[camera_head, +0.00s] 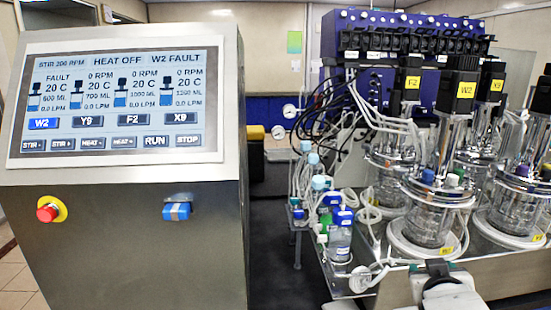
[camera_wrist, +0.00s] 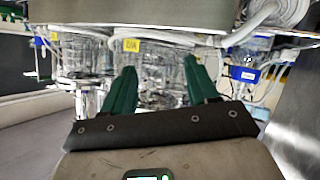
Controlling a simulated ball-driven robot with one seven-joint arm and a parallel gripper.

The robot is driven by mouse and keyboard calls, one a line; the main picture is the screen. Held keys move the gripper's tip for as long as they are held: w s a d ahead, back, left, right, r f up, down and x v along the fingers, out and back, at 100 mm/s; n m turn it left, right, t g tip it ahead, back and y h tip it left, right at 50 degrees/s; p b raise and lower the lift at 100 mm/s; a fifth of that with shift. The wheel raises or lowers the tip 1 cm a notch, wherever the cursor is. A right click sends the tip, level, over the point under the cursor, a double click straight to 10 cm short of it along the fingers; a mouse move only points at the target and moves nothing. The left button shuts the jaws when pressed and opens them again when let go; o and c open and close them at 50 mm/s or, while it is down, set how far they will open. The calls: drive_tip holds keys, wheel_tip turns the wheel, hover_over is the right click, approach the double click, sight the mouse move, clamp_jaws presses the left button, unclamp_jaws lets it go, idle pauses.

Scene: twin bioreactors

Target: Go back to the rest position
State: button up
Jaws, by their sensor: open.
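My gripper (camera_wrist: 160,65) shows in the wrist view with two green fingers spread apart. Nothing is between them, only the blurred glassware beyond. In the head view my gripper (camera_head: 437,268) is at the lower right, in front of the bench edge and below the glass vessel labelled W2 (camera_head: 432,215). I cannot tell whether the fingers touch anything.
A control console (camera_head: 120,240) stands at the left, its screen (camera_head: 115,105) reading HEAT OFF and W2 FAULT. A red knob (camera_head: 48,213) and a blue part (camera_head: 177,211) are on its front. Blue-capped bottles (camera_head: 340,240), tubing and several vessels crowd the bench. Dark floor lies between.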

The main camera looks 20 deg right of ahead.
drive_tip(key=s+a+f+n+g+y, duration=0.1)
drive_tip(key=s+a+f+y, duration=0.1)
drive_tip(key=s+a+f, duration=0.3)
drive_tip(key=s+a+f+g+y, duration=0.2)
drive_tip(key=a+f, duration=0.1)
drive_tip(key=f, duration=0.5)
drive_tip(key=s+a+f+n+g+y, duration=0.1)
drive_tip(key=s+a+f+y, duration=0.1)
drive_tip(key=s+a+f, duration=0.3)
drive_tip(key=s+a+f+n+g+y, duration=0.1)
drive_tip(key=s+a+f+g, duration=0.1)
drive_tip(key=s+f, duration=0.2)
drive_tip(key=s+a+f+n+g+y, duration=0.1)
drive_tip(key=s+f+g+y, duration=0.1)
drive_tip(key=s+f, duration=0.3)
drive_tip(key=s, duration=0.3)
drive_tip(key=shift+s+a+g, duration=0.2)
drive_tip(key=shift+a+g, duration=0.1)
drive_tip(key=shift+a, duration=0.1)
